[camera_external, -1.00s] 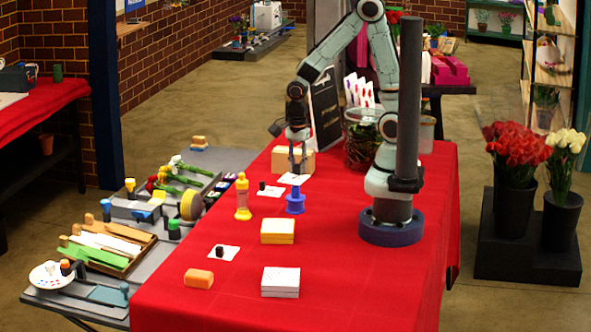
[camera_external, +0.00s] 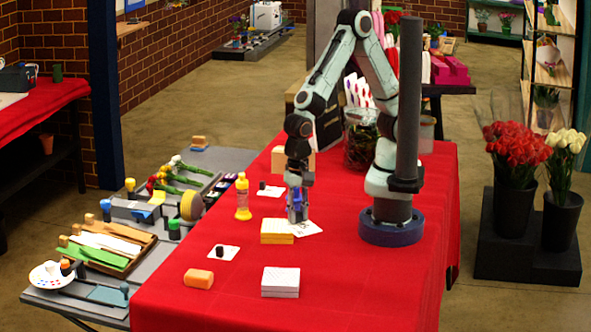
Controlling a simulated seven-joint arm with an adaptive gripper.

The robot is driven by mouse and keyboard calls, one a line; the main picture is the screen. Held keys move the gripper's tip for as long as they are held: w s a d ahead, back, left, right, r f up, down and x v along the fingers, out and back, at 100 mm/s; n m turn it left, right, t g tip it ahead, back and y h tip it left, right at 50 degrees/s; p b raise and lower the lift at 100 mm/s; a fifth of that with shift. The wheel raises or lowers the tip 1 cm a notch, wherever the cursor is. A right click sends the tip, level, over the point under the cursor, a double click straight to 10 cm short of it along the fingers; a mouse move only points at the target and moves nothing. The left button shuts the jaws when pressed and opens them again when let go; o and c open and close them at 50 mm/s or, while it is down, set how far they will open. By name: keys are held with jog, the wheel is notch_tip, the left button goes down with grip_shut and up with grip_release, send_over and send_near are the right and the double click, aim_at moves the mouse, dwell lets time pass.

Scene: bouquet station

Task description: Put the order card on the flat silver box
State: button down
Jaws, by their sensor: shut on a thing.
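My gripper (camera_external: 298,220) points down over the red table, shut on the white order card (camera_external: 309,229). The card shows below the fingertips, just right of and partly behind the yellow box (camera_external: 277,238); I cannot tell whether it touches the box or table. The flat silver box (camera_external: 280,291), pale on top with greyish sides, lies nearer the front of the table. Its top is bare. My gripper is behind it and a little to its right, clear of it.
A yellow bottle (camera_external: 242,198) stands left of my gripper. The red tablecloth (camera_external: 370,285) is clear at front right.

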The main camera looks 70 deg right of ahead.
send_over(276, 273)
jog(key=f, duration=0.6)
jog(key=shift+s+d, duration=0.15)
jog(key=shift+d, duration=0.1)
jog(key=shift+a+f, duration=0.2)
jog(key=shift+f, duration=1.55)
jog(key=shift+f, duration=0.2)
jog(key=c, duration=1)
grip_release()
jog(key=shift+r, duration=0.2)
